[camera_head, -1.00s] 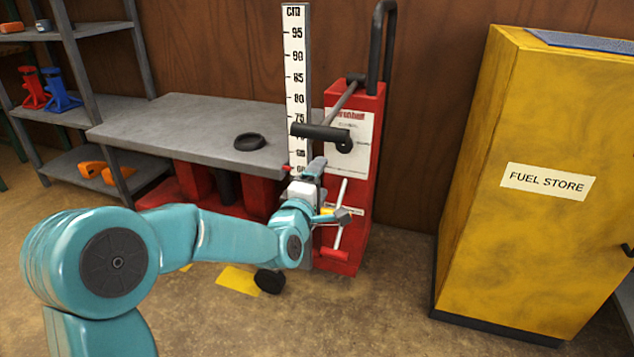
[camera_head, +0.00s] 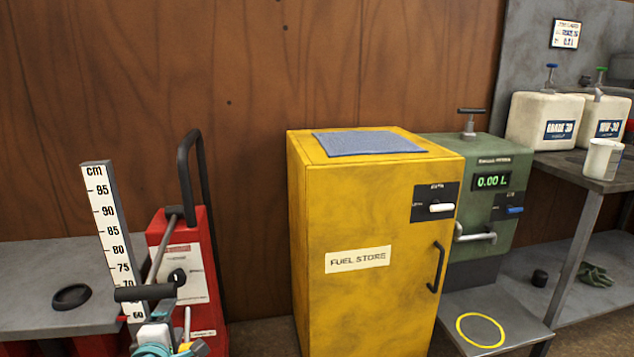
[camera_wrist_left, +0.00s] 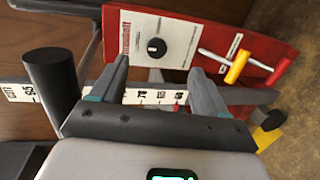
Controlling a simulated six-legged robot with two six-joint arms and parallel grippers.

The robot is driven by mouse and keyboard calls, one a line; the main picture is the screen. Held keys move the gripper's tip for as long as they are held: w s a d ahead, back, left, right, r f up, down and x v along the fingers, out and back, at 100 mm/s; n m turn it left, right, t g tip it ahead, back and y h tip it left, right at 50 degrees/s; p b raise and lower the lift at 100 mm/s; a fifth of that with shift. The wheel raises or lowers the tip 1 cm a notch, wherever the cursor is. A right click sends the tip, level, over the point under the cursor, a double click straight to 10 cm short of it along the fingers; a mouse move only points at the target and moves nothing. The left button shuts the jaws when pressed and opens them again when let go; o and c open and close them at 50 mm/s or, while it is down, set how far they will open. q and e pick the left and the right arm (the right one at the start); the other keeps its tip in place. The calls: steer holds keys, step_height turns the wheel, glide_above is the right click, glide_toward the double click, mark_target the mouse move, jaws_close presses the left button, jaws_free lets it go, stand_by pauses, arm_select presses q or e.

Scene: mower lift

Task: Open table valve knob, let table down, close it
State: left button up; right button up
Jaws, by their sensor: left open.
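The valve knob, a round black knob with a white mark, sits on the white panel of the red lift column; it shows in the wrist view (camera_wrist_left: 157,47) and in the head view (camera_head: 177,277). The grey lift table (camera_head: 25,262) is at the left of the head view, with a dark ring lying on it. My left gripper (camera_wrist_left: 158,75) is open and empty; its two fingers point toward the panel, apart from the knob. In the head view its wrist is partly cut off at the bottom edge. The right gripper is not seen.
A cm scale (camera_head: 112,240) and a black T-handle (camera_head: 145,292) stand close to the left gripper. A yellow fuel store cabinet (camera_head: 370,225) stands right of the column. A green dispenser (camera_head: 495,160) reading 0.00 L is further right, beside a bench with white jugs.

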arm_select(q)
steer(key=s+d+f+m+g+h+p, duration=0.1)
steer(key=s+d+m+g+h+p, duration=0.1)
steer(key=s+d+m+g+p, duration=0.3)
steer(key=s+d+f+m+g+h+p, duration=0.2)
steer(key=s+d+m+g+p, duration=0.3)
steer(key=s+p, duration=0.6)
steer(key=s+d+f+m+g+h+p, duration=0.2)
steer(key=s+d+m+g+p, duration=0.3)
steer(key=s, duration=1.2)
steer(key=d+m+p, duration=0.3)
steer(key=shift+d+f+h, duration=0.25)
steer(key=shift+d+h, duration=0.05)
steer(key=shift+d, duration=0.1)
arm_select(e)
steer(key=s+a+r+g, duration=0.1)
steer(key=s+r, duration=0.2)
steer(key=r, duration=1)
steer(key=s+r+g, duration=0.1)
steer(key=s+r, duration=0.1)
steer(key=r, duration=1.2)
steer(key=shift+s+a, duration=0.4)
arm_select(q)
steer(key=shift+a, duration=0.1)
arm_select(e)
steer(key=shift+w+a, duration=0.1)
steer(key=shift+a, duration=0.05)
